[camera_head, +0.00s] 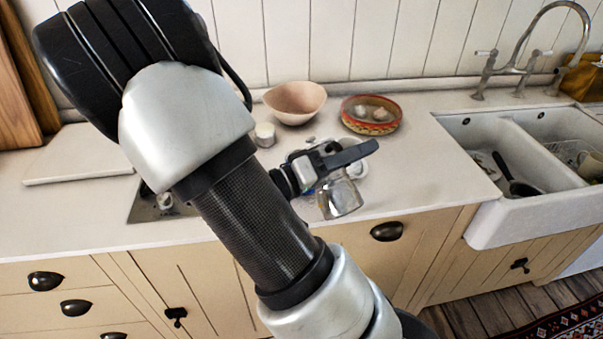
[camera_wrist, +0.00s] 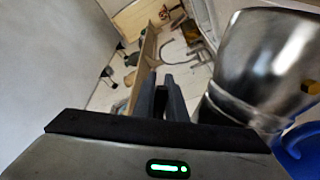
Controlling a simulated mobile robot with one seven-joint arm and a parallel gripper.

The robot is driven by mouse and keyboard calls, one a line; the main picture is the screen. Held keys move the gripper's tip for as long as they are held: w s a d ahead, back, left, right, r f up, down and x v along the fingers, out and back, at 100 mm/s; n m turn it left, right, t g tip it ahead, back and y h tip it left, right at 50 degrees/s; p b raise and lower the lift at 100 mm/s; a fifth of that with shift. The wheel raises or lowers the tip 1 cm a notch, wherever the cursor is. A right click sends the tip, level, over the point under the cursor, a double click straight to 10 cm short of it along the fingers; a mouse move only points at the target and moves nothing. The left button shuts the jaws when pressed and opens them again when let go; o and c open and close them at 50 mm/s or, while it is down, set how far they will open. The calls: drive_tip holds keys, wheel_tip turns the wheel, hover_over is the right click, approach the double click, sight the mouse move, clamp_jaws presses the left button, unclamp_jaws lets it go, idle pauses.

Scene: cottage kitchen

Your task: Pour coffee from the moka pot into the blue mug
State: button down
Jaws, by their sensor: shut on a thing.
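The moka pot (camera_head: 340,199) is a shiny metal pot. It hangs below my gripper (camera_head: 343,157) over the front of the counter and looks tilted. In the wrist view the pot (camera_wrist: 265,62) fills the right side, close to the camera. My gripper's dark fingers (camera_wrist: 161,95) are close together and shut on the pot; the grasped part is hard to make out. A blue curved piece, which looks like the blue mug (camera_wrist: 297,150), shows at the lower right of the wrist view, partly behind the pot. I cannot clearly see the mug or any coffee in the head view.
A pink bowl (camera_head: 295,102), a patterned red bowl (camera_head: 370,114) and a small white jar (camera_head: 265,134) stand behind on the counter. A white cup (camera_head: 357,170) is partly hidden behind the gripper. The double sink (camera_head: 480,215) is at right; a white board (camera_head: 80,155) lies left.

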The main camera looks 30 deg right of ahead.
drive_tip(key=shift+s, duration=0.1)
drive_tip(key=shift+s+f+m+b, duration=0.2)
drive_tip(key=shift+f+m+b, duration=0.3)
drive_tip(key=shift+f, duration=0.05)
drive_tip(key=s+f+m+g+y+b, duration=0.1)
drive_tip(key=s+f+m+b, duration=0.6)
drive_tip(key=b, duration=0.7)
drive_tip(key=shift+s+d+f+m+y, duration=0.15)
drive_tip(key=shift+s+d+m+y, duration=0.25)
drive_tip(key=shift+m, duration=0.8)
drive_tip(key=shift+s+d, duration=0.1)
drive_tip(key=shift+s, duration=0.1)
